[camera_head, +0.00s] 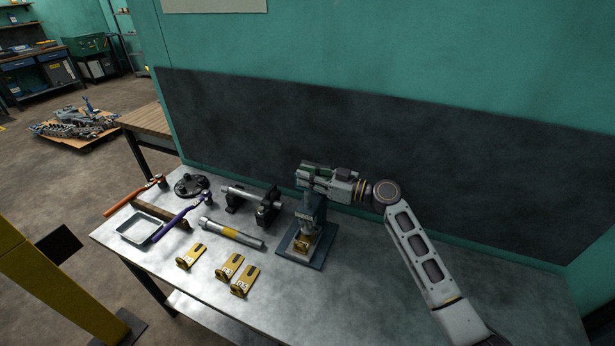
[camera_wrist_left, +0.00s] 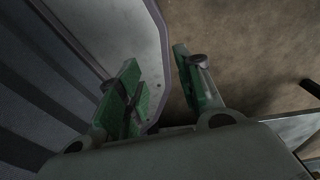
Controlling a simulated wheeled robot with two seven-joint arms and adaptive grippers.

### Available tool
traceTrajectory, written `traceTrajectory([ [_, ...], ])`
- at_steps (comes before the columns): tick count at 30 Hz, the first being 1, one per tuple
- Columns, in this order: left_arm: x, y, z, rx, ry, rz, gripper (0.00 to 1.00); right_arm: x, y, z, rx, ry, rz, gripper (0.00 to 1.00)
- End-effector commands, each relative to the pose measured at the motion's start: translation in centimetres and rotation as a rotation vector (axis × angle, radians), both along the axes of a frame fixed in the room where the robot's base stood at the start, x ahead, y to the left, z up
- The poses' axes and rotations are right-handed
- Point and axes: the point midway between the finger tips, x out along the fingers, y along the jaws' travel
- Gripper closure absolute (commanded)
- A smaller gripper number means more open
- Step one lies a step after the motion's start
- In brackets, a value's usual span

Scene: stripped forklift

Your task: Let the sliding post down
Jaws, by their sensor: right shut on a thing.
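A small blue-grey press stand (camera_head: 291,246) is on the metal workbench, right of its middle. Its sliding post (camera_head: 309,212) stands upright over a brass-coloured block (camera_head: 302,242) on the base plate. My right gripper (camera_head: 308,176) reaches in from the right at the top of the stand. It is shut on the upper end of the sliding post, though the fingers and arm partly hide the contact. My left gripper (camera_wrist_left: 160,88) shows only in the left wrist view. Its green-padded fingers are apart with nothing between them.
Yellow numbered brackets (camera_head: 229,268), a grey cylinder with a yellow band (camera_head: 232,233), a shaft on black supports (camera_head: 252,198), mallets (camera_head: 181,217), a shallow tray (camera_head: 123,229) and a dark round flange (camera_head: 191,185) lie to the left. The bench's right end is clear.

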Motion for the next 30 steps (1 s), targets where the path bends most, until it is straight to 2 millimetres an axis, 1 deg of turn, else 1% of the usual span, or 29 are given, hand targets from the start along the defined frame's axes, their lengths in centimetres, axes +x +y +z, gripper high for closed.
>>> traceTrajectory([
  [5,0.0,0.0,-0.4,0.000,0.000,0.000,0.64,0.0,0.0,-0.3,0.000,-0.001,-0.001,1.00],
  [11,0.1,0.2,-1.5,0.002,0.000,0.001,0.64,0.0,0.0,-1.0,0.000,-0.001,-0.001,1.00],
  [14,0.1,0.5,-2.0,0.006,-0.002,0.002,0.64,0.0,0.0,-1.4,-0.001,-0.001,-0.001,1.00],
  [24,0.7,2.8,-3.7,0.029,-0.009,0.000,0.64,0.0,0.0,-2.3,0.000,-0.002,-0.001,1.00],
  [30,0.9,2.9,-4.7,0.030,-0.012,0.000,0.64,0.0,0.0,-2.8,0.002,-0.003,-0.001,1.00],
])
